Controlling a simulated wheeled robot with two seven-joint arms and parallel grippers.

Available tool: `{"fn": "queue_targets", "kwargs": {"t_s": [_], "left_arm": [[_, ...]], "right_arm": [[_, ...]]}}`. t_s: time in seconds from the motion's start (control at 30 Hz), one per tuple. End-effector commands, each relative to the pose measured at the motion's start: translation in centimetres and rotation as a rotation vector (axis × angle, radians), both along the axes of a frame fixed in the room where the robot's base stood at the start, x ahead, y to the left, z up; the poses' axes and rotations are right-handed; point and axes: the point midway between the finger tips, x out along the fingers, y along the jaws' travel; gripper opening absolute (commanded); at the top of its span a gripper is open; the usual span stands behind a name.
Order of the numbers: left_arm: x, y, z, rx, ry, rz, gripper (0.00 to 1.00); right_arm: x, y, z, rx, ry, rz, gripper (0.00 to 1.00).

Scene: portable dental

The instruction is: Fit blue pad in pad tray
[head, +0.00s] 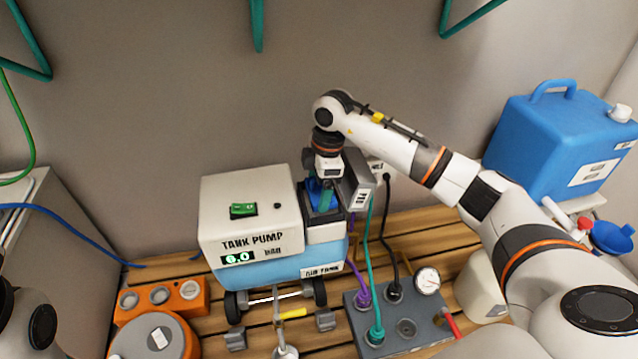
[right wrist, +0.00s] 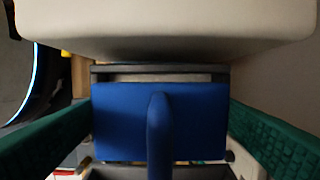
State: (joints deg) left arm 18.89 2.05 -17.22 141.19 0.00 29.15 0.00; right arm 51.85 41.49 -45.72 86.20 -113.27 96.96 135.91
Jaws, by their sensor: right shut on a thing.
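The blue pad (right wrist: 125,125), with a raised blue ridge down its middle, fills the centre of the right wrist view. In the head view a bit of its blue (head: 313,192) shows under my right gripper (head: 325,200). My left gripper is out of view.
The white and blue tank pump (head: 250,205) stands directly left of the gripper. A grey box (head: 358,180) is close on its right. A grey manifold (head: 405,330) with hoses and a gauge is in front right. A blue jug (head: 545,130) stands at the right.

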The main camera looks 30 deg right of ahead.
Motion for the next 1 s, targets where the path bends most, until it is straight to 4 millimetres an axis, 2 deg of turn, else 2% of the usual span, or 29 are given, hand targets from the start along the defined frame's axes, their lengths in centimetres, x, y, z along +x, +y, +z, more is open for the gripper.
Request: {"fn": "queue_targets", "kwargs": {"t_s": [1.0], "left_arm": [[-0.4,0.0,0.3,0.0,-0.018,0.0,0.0]], "right_arm": [[0.0,0.0,-1.9,0.0,0.001,0.0,0.63]]}}
